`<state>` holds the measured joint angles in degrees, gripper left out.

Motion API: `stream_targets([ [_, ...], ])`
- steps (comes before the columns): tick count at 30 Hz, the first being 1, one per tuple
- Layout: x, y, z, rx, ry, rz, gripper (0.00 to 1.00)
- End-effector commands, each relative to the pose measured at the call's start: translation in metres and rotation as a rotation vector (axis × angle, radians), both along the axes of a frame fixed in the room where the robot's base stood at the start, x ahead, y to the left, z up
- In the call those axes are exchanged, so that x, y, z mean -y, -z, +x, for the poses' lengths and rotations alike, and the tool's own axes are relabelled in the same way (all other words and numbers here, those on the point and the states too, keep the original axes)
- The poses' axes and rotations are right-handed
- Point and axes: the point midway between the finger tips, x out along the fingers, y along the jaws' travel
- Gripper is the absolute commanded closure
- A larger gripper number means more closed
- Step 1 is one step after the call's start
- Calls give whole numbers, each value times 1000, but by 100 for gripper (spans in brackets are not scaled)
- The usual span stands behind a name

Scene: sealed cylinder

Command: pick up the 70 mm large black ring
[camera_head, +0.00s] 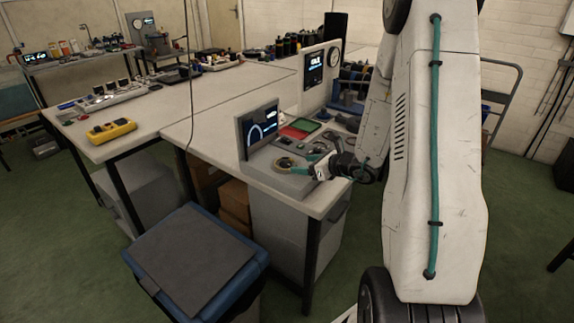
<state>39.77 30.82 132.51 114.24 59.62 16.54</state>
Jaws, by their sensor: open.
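A small round ring-like piece (284,163) lies on the grey work tray (268,179) near the front right corner of the table. It looks dark with a paler middle. Its size and whether it is the 70 mm large black ring are too small to tell. My gripper (302,171) reaches in from the right, low over the tray, with its tip just right of the round piece. It is open, and I see nothing held between its fingers. Other small dark pieces (315,157) lie behind the gripper and are partly hidden by it.
A tilted screen (258,129) stands at the tray's left. Green and red pads (303,127) lie behind. A yellow meter (111,130) is on the left table. A blue stool with a dark pad (192,259) stands in front. The tabletop left of the screen is mostly clear.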

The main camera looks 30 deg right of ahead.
Motion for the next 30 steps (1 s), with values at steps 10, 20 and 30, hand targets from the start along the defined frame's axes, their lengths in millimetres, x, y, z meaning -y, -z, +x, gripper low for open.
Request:
stream_targets([
  [10, -9, 15, 32, 0, -2, -1, 34],
  [20, -9, 14, 32, 0, -2, -1, 82],
  [30, -9, 14, 32, 2, -3, -2, 87],
])
